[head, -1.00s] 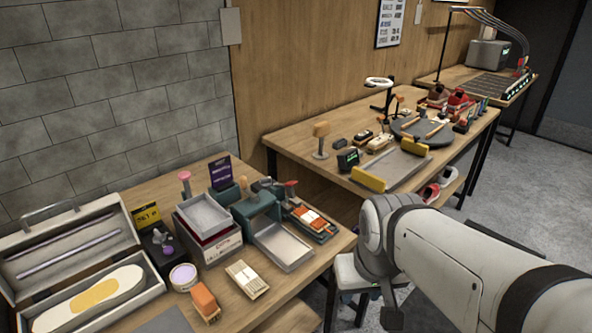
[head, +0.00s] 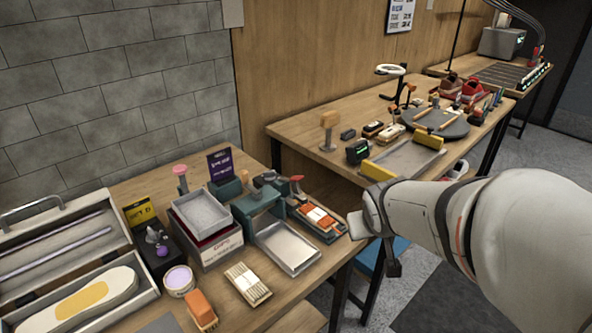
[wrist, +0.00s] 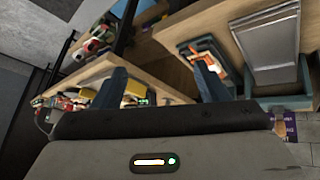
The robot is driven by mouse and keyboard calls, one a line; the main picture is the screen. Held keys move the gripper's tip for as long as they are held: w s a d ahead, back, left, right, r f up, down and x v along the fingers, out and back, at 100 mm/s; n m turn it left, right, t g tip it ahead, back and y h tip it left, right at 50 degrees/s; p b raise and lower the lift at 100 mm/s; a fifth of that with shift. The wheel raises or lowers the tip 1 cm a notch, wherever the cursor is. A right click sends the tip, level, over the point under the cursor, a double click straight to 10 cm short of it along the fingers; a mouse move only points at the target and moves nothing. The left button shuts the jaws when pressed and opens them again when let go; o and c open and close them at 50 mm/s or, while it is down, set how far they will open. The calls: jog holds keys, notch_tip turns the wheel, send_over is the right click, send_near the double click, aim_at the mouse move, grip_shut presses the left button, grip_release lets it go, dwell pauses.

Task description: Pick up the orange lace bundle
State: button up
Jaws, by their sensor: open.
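Orange laces, which look like the orange lace bundle (head: 315,213), lie with pale pieces in a dark tray (head: 338,234) at the right end of the near table. In the wrist view the orange bundle (wrist: 207,57) shows near the top, just beyond the right finger. My gripper (wrist: 160,72) is open, with nothing seen between its two dark fingers. In the head view its wrist end is just right of the tray, apart from the laces; the fingers are mostly hidden there.
A grey metal tray (head: 288,248) lies left of the laces, by a teal press-like stand (head: 258,214). A pale brush (head: 248,284) and an orange-topped brush (head: 201,309) lie in front. A second table (head: 300,130) with tools stands behind my arm.

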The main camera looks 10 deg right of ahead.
aim_at(318, 214)
jog(key=w+f+n+t+y+b, duration=0.1)
jog(key=w+f+t, duration=0.1)
jog(key=w, duration=0.2)
jog(key=w+d+f+n+t+y+b, duration=0.1)
jog(key=w+f+t+y+b, duration=0.1)
jog(key=w+f, duration=0.1)
jog(key=w+f+n+t+y+b, duration=0.1)
jog(key=w+f+n+t, duration=0.1)
jog(key=w, duration=0.3)
jog(key=shift+d+f+y+b, duration=0.2)
jog(key=shift+f+y+b, duration=0.1)
jog(key=shift+f+y, duration=0.1)
jog(key=y, duration=0.1)
jog(key=a+f+n+y+b, duration=0.1)
jog(key=y, duration=0.1)
jog(key=a+f+n+y, duration=0.1)
jog(key=y, duration=0.1)
jog(key=shift+s+a+f+t+b, duration=0.2)
jog(key=shift+a+f+t+b, duration=0.05)
jog(key=shift+t+b, duration=0.1)
jog(key=shift+s+a+f+n+y, duration=0.15)
jog(key=shift+s+a+n+y, duration=0.25)
jog(key=shift+y, duration=0.4)
jog(key=shift+a, duration=0.15)
jog(key=x, duration=0.7)
jog(key=shift+a+b, duration=0.4)
jog(key=shift+a, duration=0.05)
jog(key=shift+c, duration=0.4)
jog(key=c, duration=0.9)
